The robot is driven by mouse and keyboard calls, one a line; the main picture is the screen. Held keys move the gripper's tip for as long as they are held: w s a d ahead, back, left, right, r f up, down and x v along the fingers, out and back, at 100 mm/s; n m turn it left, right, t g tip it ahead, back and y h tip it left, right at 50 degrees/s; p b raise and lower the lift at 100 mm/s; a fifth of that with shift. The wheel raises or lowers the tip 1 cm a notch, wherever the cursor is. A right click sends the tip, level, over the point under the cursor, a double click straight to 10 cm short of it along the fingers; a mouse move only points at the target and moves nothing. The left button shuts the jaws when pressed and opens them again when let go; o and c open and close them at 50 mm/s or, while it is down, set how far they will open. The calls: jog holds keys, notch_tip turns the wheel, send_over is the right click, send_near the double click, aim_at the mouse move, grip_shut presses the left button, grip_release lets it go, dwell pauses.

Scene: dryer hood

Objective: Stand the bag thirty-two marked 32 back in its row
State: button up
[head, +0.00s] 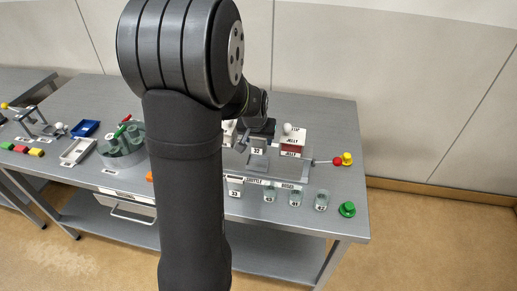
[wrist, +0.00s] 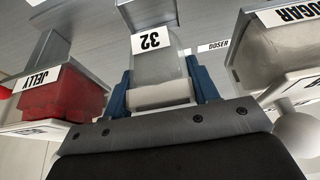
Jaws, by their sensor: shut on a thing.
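Bag thirty-two, a clear bag with pale contents and a white label reading 32 (wrist: 152,66), is between the blue fingers of my gripper (wrist: 160,82) in the wrist view. The gripper is shut on it. In the head view the bag's 32 label (head: 257,152) shows between the jelly and sugar boxes, partly below my wrist. A row of small labelled bags or cups stands along the front of the table, among them one marked 33 (head: 235,188) and another (head: 269,194). I cannot tell whether bag thirty-two touches anything below it.
The red jelly box (head: 293,141) is right of the bag in the head view; the sugar box (wrist: 286,45) is on its other side. A red and yellow knobbed rod (head: 338,161) and a green knob (head: 347,209) are at right.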

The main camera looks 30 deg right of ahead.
notch_tip(320, 180, up, 3)
jog(key=shift+r, duration=0.2)
jog(key=shift+a+r, duration=0.1)
jog(key=shift+a, duration=0.05)
jog(key=s+a+m, duration=0.1)
jog(key=s+a, duration=0.2)
jog(key=a, duration=0.6)
jog(key=w+a+f+n+y, duration=0.1)
jog(key=w+a+n, duration=0.2)
jog(key=w+a, duration=0.35)
jog(key=w+a+f+n, duration=0.15)
jog(key=w+a, duration=0.25)
jog(key=a, duration=0.5)
jog(key=shift+n+t, duration=0.5)
jog(key=shift+n, duration=0.05)
jog(key=shift+f, duration=4.45)
jog(key=shift+f, duration=0.2)
jog(key=o, duration=1.1)
jog(key=shift+c, duration=0.2)
jog(key=shift+r, duration=0.1)
jog(key=v, duration=1.2)
jog(key=shift+d+r, duration=0.15)
jog(key=shift+d, duration=0.05)
